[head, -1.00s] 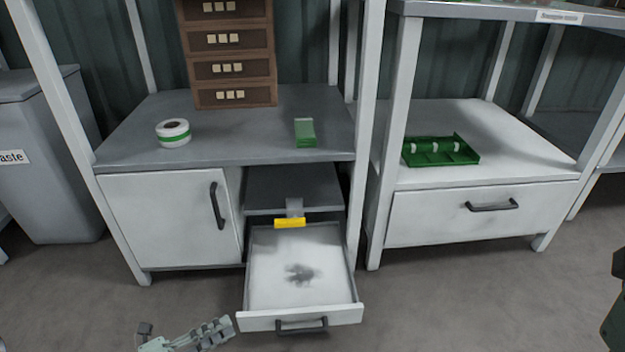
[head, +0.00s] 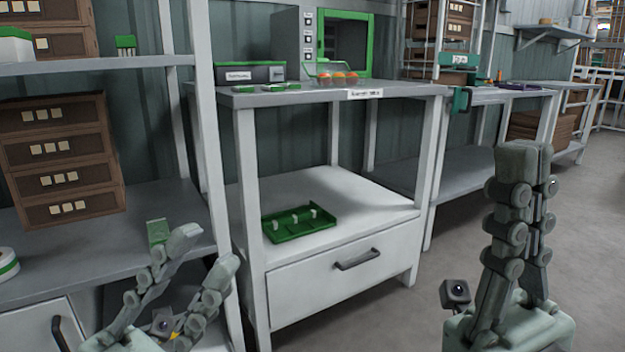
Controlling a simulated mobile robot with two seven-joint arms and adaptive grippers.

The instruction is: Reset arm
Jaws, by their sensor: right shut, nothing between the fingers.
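My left gripper (head: 208,252) is at the lower left of the head view, in front of the left shelf unit. Its two fingers stand apart, and I see nothing between them. My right gripper (head: 525,150) is at the lower right, pointing up over the floor. Its fingers are together with nothing held. Both grippers are clear of the green tray (head: 318,230) on the middle bench's lower shelf.
The middle bench (head: 390,205) has a shut drawer with a dark handle (head: 357,259). Its top holds a black-and-green box (head: 250,73) and several tomatoes. Stacked brown crates (head: 60,160) stand on the left shelf. The floor (head: 600,230) at the right is open.

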